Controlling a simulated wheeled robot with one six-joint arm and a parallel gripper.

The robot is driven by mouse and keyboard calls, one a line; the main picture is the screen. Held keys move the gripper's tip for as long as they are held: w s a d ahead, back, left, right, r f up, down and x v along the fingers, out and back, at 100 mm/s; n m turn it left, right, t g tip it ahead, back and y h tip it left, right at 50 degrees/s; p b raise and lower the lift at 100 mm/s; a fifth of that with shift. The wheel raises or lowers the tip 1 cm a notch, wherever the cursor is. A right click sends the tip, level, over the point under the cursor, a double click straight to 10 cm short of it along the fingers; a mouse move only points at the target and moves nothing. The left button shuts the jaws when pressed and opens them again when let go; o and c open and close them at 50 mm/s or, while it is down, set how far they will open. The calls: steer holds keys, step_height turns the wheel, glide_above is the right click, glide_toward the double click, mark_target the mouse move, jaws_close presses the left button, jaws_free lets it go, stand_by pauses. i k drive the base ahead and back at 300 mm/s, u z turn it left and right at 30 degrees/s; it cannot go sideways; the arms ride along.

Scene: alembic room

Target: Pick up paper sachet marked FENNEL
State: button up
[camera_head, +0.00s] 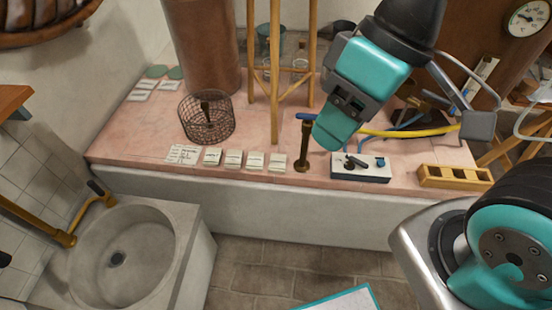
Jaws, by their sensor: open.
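Several small pale paper sachets lie in a row along the front edge of the pink counter (140,135). From left to right are a wider white card or sachet (184,154), then sachets (212,157), (233,159), (255,161) and a rightmost sachet (277,163). Their markings are too small to read, so I cannot tell which is FENNEL. My gripper (333,132) hangs above the counter, to the right of the row and apart from it. It is open with nothing visible in it; its fingertips are seen edge-on.
A dark-topped brass post (304,146) stands between the row and a switch box (360,167). A wire basket (207,118) and wooden stand (275,75) are behind. More pale cards (139,96) lie at the back left. A yellow slotted block (455,176) and stone basin (150,215) flank the area.

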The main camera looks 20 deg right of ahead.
mark_target(255, 160)
steer(key=z, duration=0.7)
steer(key=i, duration=0.5)
steer(key=u, duration=1.65)
